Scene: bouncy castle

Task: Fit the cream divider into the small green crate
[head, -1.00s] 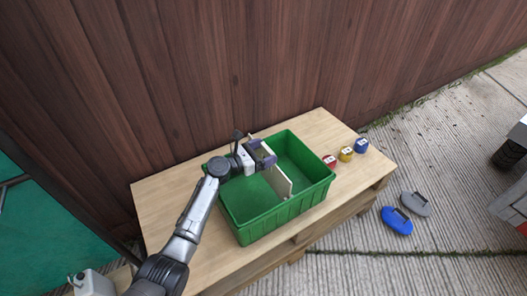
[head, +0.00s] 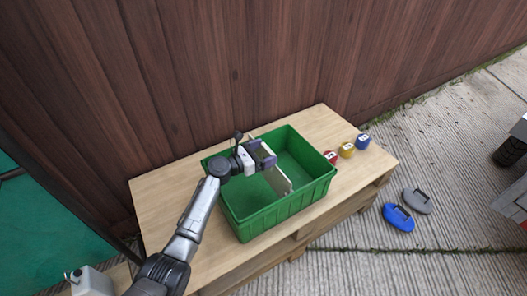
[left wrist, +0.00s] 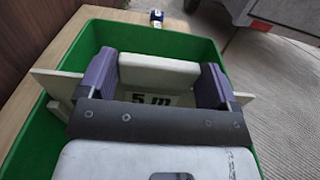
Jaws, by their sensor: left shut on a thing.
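The small green crate (head: 244,236) stands open on the wooden table. The cream divider (head: 279,181) stands across the inside of the crate, its near end close to the front wall. My left gripper (head: 264,155) is above the crate's middle and shut on the divider's raised middle part. In the left wrist view, the purple fingers (left wrist: 156,80) hold a cream block between them, and the divider's ends (left wrist: 56,87) stick out on both sides. The gripper hides much of the divider and its lower edge. My right gripper is not in view.
Red (head: 330,157), yellow (head: 347,150) and blue (head: 363,142) weights stand on the table right of the crate. A blue object (head: 398,217) and a grey one (head: 417,201) lie on the ground. A wooden wall (head: 230,70) rises behind the table.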

